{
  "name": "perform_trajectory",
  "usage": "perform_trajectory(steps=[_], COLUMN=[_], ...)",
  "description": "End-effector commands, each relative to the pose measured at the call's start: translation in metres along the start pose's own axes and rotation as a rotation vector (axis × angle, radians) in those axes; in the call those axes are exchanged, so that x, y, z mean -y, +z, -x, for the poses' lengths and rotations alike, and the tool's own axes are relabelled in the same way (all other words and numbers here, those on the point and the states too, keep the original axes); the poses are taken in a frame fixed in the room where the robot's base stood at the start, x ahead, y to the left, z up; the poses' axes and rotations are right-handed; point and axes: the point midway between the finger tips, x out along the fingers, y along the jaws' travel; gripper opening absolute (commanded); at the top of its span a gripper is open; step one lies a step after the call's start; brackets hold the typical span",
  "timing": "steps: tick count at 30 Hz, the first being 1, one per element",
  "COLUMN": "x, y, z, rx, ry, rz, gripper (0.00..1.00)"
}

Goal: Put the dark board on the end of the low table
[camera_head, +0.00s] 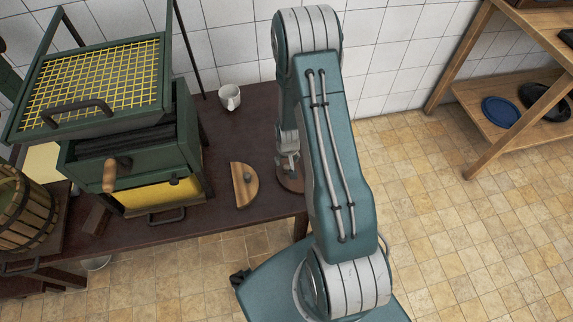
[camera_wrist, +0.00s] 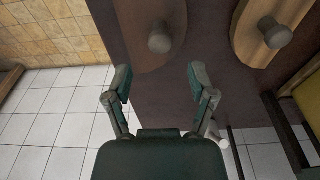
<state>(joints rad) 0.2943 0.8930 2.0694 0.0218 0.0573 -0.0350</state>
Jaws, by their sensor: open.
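The dark board (camera_wrist: 143,58), brown with a rounded edge and a round grey knob (camera_wrist: 160,38), lies flat on the dark low table (camera_wrist: 215,85) by its end edge. In the head view the dark board (camera_head: 291,184) is partly hidden by my arm. My gripper (camera_wrist: 160,78) is open, its fingers spread and empty. The knob shows just beyond the fingertips, apart from them. In the head view my gripper (camera_head: 288,162) is just above the dark board. I cannot tell whether the board overhangs the edge.
A lighter half-round board (camera_head: 242,186) with a knob lies left of the dark board. A white mug (camera_head: 229,97) stands near the wall. A green press with a yellow grid (camera_head: 95,85) and a slatted basket (camera_head: 25,212) fill the left.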

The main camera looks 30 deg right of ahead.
Motion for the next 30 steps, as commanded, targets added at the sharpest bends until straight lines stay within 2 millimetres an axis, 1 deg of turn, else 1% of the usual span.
perform_trajectory(steps=[1,6,9,12,30], x=[0.0,0.0,0.0,0.0,0.0], y=[-0.002,-0.001,-0.001,-0.001,0.0], z=[0.011,0.038,0.049,0.055,0.057], rx=[-0.004,-0.003,-0.002,-0.001,0.0], ry=[0.0,0.0,0.0,-0.001,-0.001], rz=[0.0,-0.001,-0.001,-0.001,0.0], gripper=[0.72,0.72,0.72,0.72,0.72])
